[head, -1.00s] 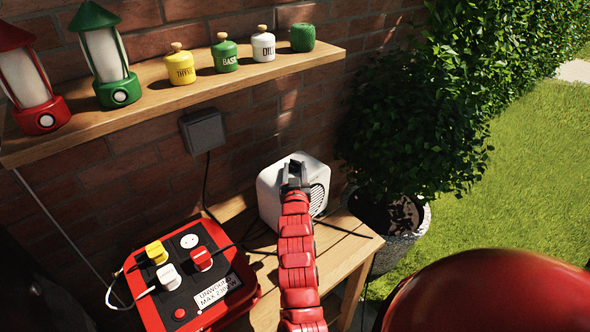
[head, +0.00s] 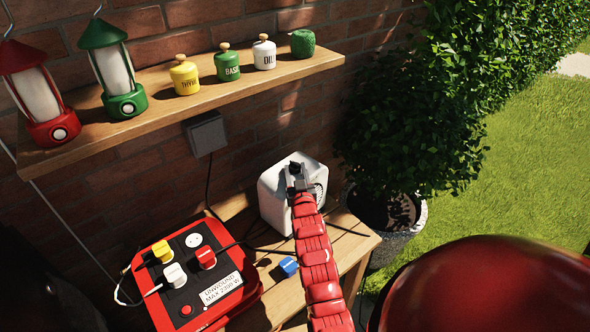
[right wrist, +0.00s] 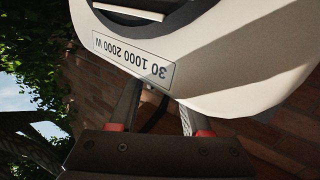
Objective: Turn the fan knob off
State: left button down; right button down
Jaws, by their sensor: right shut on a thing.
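The white fan (head: 275,203) stands at the back of the wooden table, its round grille on the right side. My right gripper (head: 296,172) is at the top of the fan, shut on the small dark knob (head: 295,167). In the right wrist view, the fan's pale casing (right wrist: 235,75) is close to my two fingers (right wrist: 160,105). A label (right wrist: 133,60) reading "30 1000 2000 W" shows upside down there. The knob's pointer and setting are too small or hidden to read. My left gripper is out of view.
A red cable reel (head: 243,298) with yellow, white and red plugs lies at the left of the table. Above, a shelf (head: 150,101) holds lanterns and jars. A potted bush (head: 410,130) stands at right.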

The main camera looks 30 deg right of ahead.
jog(key=shift+c, duration=1.8)
grip_release()
jog(key=shift+d, duration=0.1)
jog(key=shift+s+a+f, duration=0.1)
jog(key=shift+s+a, duration=0.1)
jog(key=shift+s, duration=0.2)
jog(key=b+v, duration=0.4)
jog(key=v, duration=1.2)
jog(key=shift+s, duration=0.3)
jog(key=shift+a, duration=0.15)
